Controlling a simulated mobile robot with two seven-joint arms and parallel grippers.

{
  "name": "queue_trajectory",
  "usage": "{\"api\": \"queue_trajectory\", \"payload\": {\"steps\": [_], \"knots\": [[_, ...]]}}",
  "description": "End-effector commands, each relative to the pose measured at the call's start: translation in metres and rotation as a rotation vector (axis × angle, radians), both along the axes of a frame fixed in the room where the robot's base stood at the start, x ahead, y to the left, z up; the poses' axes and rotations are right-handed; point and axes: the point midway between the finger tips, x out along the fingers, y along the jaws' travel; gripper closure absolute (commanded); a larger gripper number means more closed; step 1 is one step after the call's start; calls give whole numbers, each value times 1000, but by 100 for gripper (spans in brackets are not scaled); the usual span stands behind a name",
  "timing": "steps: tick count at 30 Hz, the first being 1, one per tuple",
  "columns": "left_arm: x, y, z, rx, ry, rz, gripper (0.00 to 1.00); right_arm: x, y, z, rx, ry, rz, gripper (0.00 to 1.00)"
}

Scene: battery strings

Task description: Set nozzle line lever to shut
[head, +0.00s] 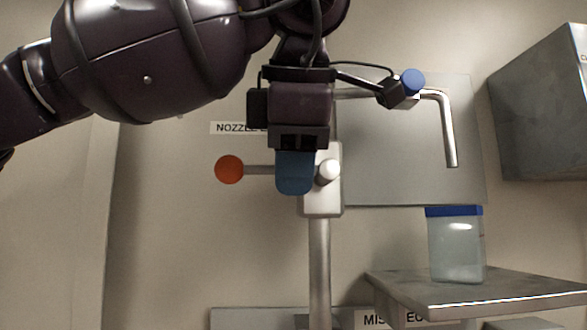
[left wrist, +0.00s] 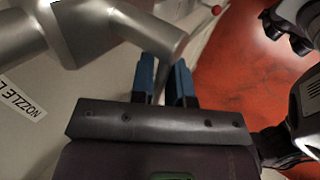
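The nozzle line lever is a thin grey bar with an orange ball knob (head: 229,169) at its left end. It lies about level and runs right to a pivot (head: 328,172) on a white valve block on an upright pipe (head: 319,255). My left gripper (head: 294,174) points down with its blue fingers over the bar near the pivot. In the left wrist view its fingers (left wrist: 163,82) stand a little apart with grey metal seen between them. Whether they touch the bar is unclear. My right gripper is not seen.
A "NOZZLE" label (head: 232,128) is on the wall, partly hidden by my gripper. A bent metal pipe (head: 449,130) hangs at right above a blue-lidded jar (head: 456,247) on a metal shelf (head: 500,298). A grey box (head: 545,105) juts out at far right.

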Motion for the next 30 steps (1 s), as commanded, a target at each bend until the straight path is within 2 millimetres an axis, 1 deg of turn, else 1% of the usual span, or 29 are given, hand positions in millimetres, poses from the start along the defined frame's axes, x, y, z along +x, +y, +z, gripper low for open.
{"api": "queue_trajectory", "payload": {"steps": [1,3,4,11,14,19,27,30], "knots": [[0,0,1,-1,-1,0,76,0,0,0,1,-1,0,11],[0,0,0,-1,0,0,65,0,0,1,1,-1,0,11],[0,0,0,-2,0,1,65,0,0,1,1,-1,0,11],[0,0,0,-2,1,1,65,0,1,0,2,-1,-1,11],[-2,0,3,-3,0,1,65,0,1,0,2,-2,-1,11],[-14,-1,19,-5,-1,2,65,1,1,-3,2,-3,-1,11],[-42,-3,62,-3,-2,1,65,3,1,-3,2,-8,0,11],[-50,-3,74,-3,-1,1,65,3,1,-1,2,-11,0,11]]}}
